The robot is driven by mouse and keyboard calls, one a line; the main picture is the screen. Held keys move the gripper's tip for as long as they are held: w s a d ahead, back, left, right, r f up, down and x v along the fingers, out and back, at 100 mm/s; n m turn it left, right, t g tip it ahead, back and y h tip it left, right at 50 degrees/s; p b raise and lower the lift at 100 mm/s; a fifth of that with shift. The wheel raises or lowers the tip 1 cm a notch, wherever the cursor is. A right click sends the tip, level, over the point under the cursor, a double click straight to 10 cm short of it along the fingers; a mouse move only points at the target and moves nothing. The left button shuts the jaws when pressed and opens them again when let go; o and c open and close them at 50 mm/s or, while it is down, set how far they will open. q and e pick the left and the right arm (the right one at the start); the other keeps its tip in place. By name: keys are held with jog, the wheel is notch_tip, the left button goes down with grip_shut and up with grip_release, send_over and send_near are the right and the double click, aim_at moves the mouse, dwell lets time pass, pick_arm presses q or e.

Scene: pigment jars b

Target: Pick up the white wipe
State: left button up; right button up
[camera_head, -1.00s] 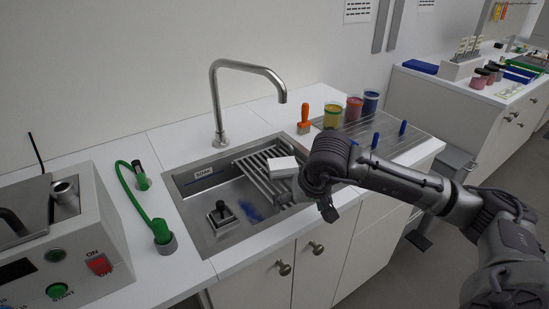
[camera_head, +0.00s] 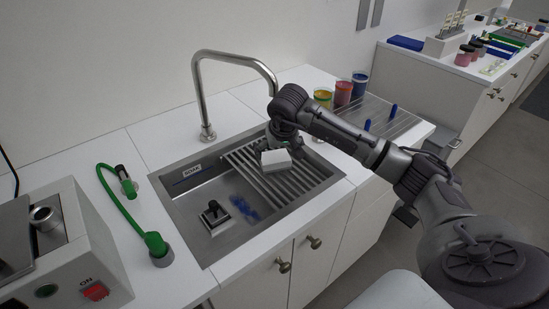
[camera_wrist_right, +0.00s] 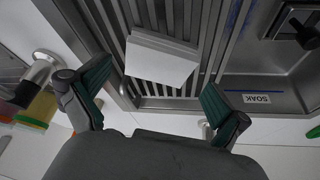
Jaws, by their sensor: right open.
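The white wipe (camera_head: 276,160) is a flat white block lying on the slatted metal rack over the right part of the sink. In the right wrist view the wipe (camera_wrist_right: 160,60) lies ahead of and between the two spread fingers. My right gripper (camera_head: 276,143) is above the rack, just behind the wipe in the head view, and partly hidden by its own arm. In the right wrist view the right gripper (camera_wrist_right: 152,100) is open and empty, with green pads on its fingers. My left gripper is not in view.
The sink (camera_head: 180,212) holds a black-handled tool (camera_head: 213,213) and a blue stain. A faucet (camera_head: 200,95) arches behind it. Jars (camera_head: 342,92) stand right of the sink. A green hose (camera_head: 125,205) and a machine (camera_head: 60,250) are on the left.

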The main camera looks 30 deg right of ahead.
aim_at(275, 156)
jog(key=shift+w+d, duration=0.1)
jog(key=shift+w, duration=0.1)
jog(key=shift+w+d+f, duration=0.1)
jog(key=shift+w, duration=0.2)
jog(key=p+x, duration=0.1)
jog(key=x, duration=0.3)
jog(key=shift+w+f, duration=0.15)
jog(key=shift+f, duration=0.25)
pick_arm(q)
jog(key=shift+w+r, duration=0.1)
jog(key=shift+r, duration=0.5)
pick_arm(e)
jog(key=c, duration=0.7)
jog(key=shift+r, duration=0.1)
